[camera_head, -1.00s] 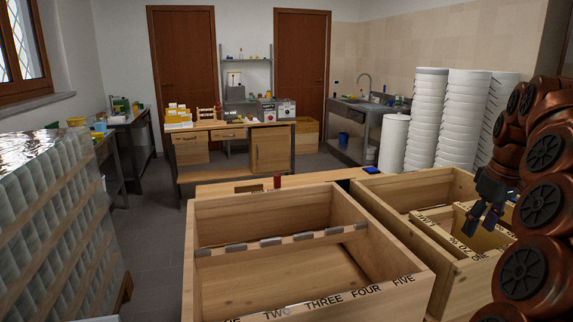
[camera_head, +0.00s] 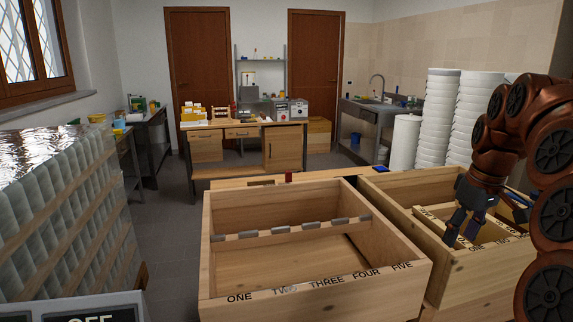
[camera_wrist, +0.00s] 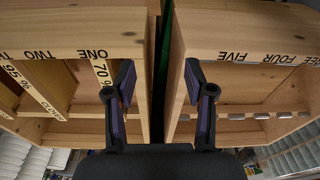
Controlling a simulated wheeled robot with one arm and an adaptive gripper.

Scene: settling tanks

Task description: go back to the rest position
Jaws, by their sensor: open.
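My gripper (camera_head: 459,235) is at the right in the head view, pointing down over the right wooden crate. Its two dark fingers are apart, with nothing between them. In the wrist view my gripper (camera_wrist: 158,80) shows the fingers spread on either side of the narrow gap between the two crates. I cannot tell how high the fingertips are above the crate rims.
A wooden crate (camera_head: 330,285) marked ONE to FIVE stands in front; the right crate (camera_head: 437,257) is beside it and holds a smaller numbered box. White stacked tubs (camera_head: 437,120) stand behind. Wrapped jars (camera_head: 65,215) stand left; the floor (camera_head: 165,235) between is clear.

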